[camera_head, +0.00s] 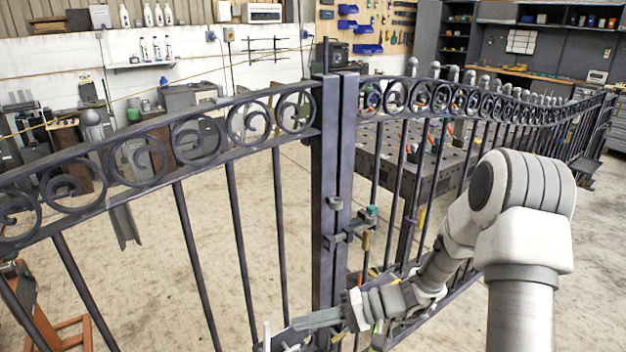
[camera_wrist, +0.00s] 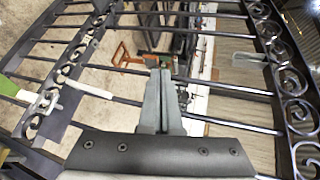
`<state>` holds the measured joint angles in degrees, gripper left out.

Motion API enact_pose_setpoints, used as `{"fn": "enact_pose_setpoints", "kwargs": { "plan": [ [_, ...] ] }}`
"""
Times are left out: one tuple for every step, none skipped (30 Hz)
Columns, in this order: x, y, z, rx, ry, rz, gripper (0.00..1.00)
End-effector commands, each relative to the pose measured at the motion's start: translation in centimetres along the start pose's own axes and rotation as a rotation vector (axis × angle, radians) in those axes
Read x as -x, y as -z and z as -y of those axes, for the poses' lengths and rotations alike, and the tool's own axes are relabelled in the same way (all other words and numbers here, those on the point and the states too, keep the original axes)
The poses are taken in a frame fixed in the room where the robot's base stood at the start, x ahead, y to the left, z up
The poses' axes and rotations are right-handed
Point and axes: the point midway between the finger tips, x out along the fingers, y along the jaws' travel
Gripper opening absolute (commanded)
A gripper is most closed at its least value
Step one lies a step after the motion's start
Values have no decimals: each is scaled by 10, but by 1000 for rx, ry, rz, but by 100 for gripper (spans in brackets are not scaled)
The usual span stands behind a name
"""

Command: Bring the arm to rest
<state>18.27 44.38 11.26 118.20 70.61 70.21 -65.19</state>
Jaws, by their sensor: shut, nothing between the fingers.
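The dark metal scroll gate (camera_head: 236,140) stands across the head view, with scroll rings along its top and thin upright bars. Its two leaves meet at thick central posts (camera_head: 322,190), which look close together. A latch (camera_head: 345,232) with a teal-tipped part sits on the posts at mid height. My gripper (camera_head: 318,318) is low in front of the gate, near the foot of the posts. In the wrist view my gripper (camera_wrist: 161,75) has its fingers together with nothing between them. Gate bars and scrolls (camera_wrist: 290,80) lie beyond the fingers. Whether the gripper touches the gate cannot be told.
Behind the right leaf is a dark perforated table (camera_head: 440,165) with several tools. An orange stand (camera_head: 45,315) is at the lower left, also in the wrist view (camera_wrist: 130,55). Shelves and a workbench (camera_head: 530,75) line the back. Bare floor (camera_head: 150,250) shows beyond the left leaf.

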Motion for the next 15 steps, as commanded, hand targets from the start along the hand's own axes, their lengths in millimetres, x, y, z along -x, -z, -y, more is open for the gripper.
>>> {"fn": "enact_pose_setpoints", "kwargs": {
  "plan": [
    [5,-8,12,20,-52,26,0],
    [7,-14,17,26,-81,41,0],
    [11,-21,24,33,-121,59,0],
    [14,-26,28,38,-152,71,0],
    [17,-31,32,45,-184,81,0],
    [21,-38,38,52,-226,94,0],
    [24,-43,42,59,-258,102,0],
    [28,-48,46,65,-290,108,0],
    [32,-55,50,72,-333,115,0],
    [36,-60,54,78,-365,119,0],
    [40,-65,57,84,-398,122,0],
    [45,-71,61,91,-442,122,0],
    [49,-76,65,98,-474,120,0],
    [53,-80,68,105,-506,119,0],
    [59,-87,72,114,-549,115,0]
  ]
}}
